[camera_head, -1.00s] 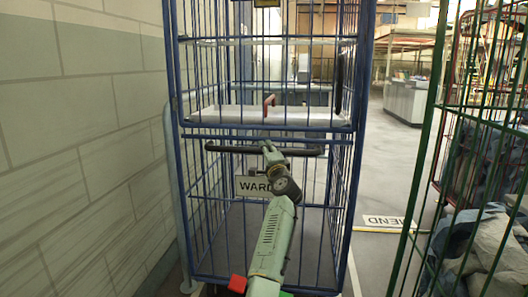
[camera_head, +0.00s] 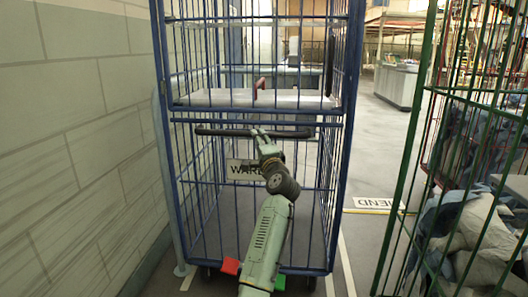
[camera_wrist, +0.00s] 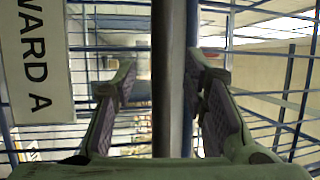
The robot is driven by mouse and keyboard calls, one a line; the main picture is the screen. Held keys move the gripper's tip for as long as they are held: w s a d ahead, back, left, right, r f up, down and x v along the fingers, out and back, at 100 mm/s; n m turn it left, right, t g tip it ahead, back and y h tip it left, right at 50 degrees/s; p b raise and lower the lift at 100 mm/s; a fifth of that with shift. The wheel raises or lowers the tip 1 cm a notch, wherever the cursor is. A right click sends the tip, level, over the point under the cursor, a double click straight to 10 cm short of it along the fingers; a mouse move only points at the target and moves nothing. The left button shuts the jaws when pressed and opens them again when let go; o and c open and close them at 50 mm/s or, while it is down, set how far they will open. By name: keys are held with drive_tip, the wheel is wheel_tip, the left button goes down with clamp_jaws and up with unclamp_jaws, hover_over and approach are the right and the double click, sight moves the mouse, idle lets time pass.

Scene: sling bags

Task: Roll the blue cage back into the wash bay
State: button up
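The blue cage (camera_head: 340,160) stands upright straight ahead, a tall wire trolley beside the left wall. Its dark horizontal handle bar (camera_head: 215,132) crosses the front below a pale shelf, with a "WARD" sign (camera_head: 240,170) under it. The sign reads "WARD A" in the wrist view (camera_wrist: 35,60). My gripper (camera_head: 258,134) is at the middle of the bar. In the wrist view the bar (camera_wrist: 168,60) runs between my open fingers (camera_wrist: 165,85), with a gap visible on both sides. A red block (camera_head: 230,266) and a green block (camera_head: 279,282) show low at the cage's front.
A tiled wall (camera_head: 80,150) runs close along the left. A green cage (camera_head: 410,180) with grey-blue cloth (camera_head: 470,230) stands near on the right. A floor sign reading "MEND" upside down (camera_head: 377,203) lies between the cages. Open floor (camera_head: 385,130) extends beyond.

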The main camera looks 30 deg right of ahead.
drive_tip(key=v, duration=0.6)
drive_tip(key=shift+a, duration=0.1)
idle(0.3)
